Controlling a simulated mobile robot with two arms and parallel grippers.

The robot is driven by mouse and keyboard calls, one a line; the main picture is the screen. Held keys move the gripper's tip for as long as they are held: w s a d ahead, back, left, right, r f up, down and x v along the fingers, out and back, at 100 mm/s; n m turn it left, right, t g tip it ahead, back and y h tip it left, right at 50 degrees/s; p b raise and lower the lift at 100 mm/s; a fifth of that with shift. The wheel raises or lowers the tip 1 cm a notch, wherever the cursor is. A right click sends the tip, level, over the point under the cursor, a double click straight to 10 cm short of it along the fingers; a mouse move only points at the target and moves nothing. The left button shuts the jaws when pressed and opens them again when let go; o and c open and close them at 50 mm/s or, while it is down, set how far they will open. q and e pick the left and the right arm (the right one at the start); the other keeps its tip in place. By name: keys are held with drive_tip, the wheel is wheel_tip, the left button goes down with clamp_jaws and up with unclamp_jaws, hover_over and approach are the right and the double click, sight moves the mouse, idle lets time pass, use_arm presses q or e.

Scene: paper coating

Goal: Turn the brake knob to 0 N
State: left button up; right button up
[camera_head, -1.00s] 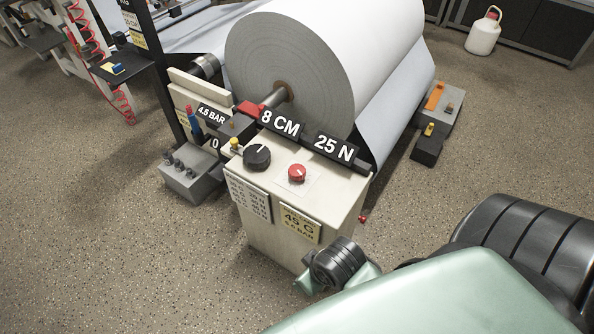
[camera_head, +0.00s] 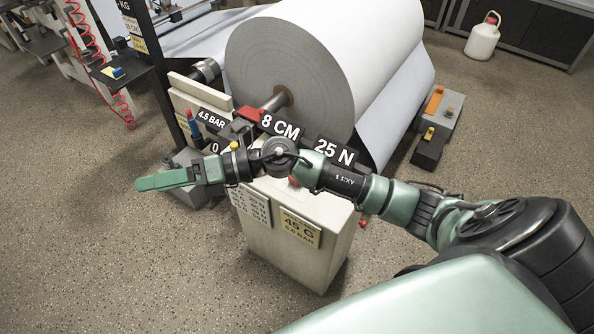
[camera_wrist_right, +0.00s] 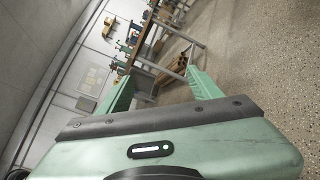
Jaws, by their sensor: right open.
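The cream control box (camera_head: 325,245) stands in front of the big paper roll. A black sign on it reads "25 N" (camera_head: 334,151). A red knob (camera_head: 294,181) on its top peeks out below my right arm. The black knob on the box top is hidden behind that arm. My right gripper (camera_head: 145,184) is left of the box, above the floor, pointing left and away from the knobs. In the right wrist view its two green fingers (camera_wrist_right: 158,85) are spread apart with nothing between them. My left gripper is out of view.
The white paper roll (camera_head: 290,75) fills the back of the machine. A grey pedal unit (camera_head: 205,192) is partly behind the gripper. Open speckled floor lies at front left.

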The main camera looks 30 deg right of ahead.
drive_tip(key=d+f+n+g+h, duration=0.55)
drive_tip(key=d+f+h, duration=0.5)
drive_tip(key=d, duration=0.45)
drive_tip(key=d+h, duration=0.1)
drive_tip(key=d, duration=0.4)
drive_tip(key=d+h, duration=0.2)
drive_tip(key=d, duration=0.3)
drive_tip(key=d+g+h, duration=0.1)
drive_tip(key=d+h, duration=0.1)
drive_tip(key=d, duration=0.4)
drive_tip(key=shift+w+f+n, duration=0.2)
drive_tip(key=shift+w+n, duration=0.1)
drive_tip(key=shift+n, duration=0.05)
drive_tip(key=shift+d+f+h, duration=0.2)
drive_tip(key=shift+f+h, duration=0.05)
drive_tip(key=shift+f, duration=0.05)
wheel_tip(320, 180, down, 7)
drive_tip(key=shift+a+b, duration=0.1)
drive_tip(key=shift+b, duration=0.4)
drive_tip(key=c, duration=1.4)
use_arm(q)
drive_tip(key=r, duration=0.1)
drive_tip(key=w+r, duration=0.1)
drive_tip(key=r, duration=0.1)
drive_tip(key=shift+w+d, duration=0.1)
